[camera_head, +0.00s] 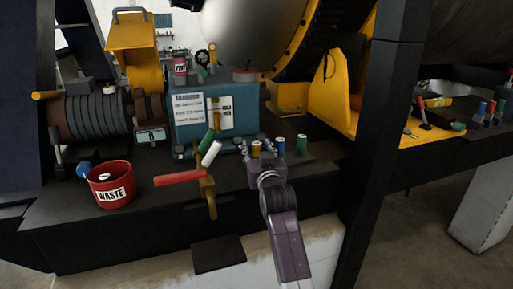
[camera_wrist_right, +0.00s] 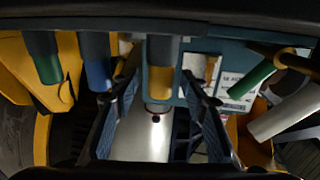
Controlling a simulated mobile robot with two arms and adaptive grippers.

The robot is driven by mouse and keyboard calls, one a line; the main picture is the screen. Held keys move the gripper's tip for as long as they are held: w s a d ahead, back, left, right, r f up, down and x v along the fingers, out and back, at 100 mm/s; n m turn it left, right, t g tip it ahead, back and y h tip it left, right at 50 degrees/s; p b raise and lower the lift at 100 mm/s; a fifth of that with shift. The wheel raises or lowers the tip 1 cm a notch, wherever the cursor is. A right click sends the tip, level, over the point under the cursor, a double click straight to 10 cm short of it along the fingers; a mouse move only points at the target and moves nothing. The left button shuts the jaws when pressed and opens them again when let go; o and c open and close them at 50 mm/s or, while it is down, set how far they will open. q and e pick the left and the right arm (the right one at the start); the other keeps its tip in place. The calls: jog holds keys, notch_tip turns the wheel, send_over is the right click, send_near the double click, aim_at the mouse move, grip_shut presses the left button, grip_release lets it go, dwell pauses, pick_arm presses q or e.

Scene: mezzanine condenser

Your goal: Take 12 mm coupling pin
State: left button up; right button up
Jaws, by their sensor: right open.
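Several coloured pins stand at the front of the dark bench: an orange-yellow one (camera_head: 256,149), a blue one (camera_head: 280,146) and a green one (camera_head: 302,145). No size marking is readable, so I cannot tell which is the 12 mm coupling pin. My right gripper (camera_head: 265,161) is at the front of this row, open. In the right wrist view its fingers (camera_wrist_right: 160,88) stand apart, with the yellow pin (camera_wrist_right: 160,82) in the gap as seen. The blue pin (camera_wrist_right: 98,75) and green pin (camera_wrist_right: 48,65) show to the left there. Contact cannot be told. My left gripper is not in view.
A red waste bin (camera_head: 111,185) stands at the left. A brass fitting with a red handle (camera_head: 180,178) and leaning green (camera_head: 207,138) and white (camera_head: 212,153) cylinders are left of the gripper. A blue box (camera_head: 190,130) stands behind. A dark post (camera_head: 380,130) rises at right.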

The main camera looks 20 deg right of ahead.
jog(key=shift+w, duration=0.1)
jog(key=shift+c, duration=0.9)
grip_shut()
jog(key=shift+r, duration=0.1)
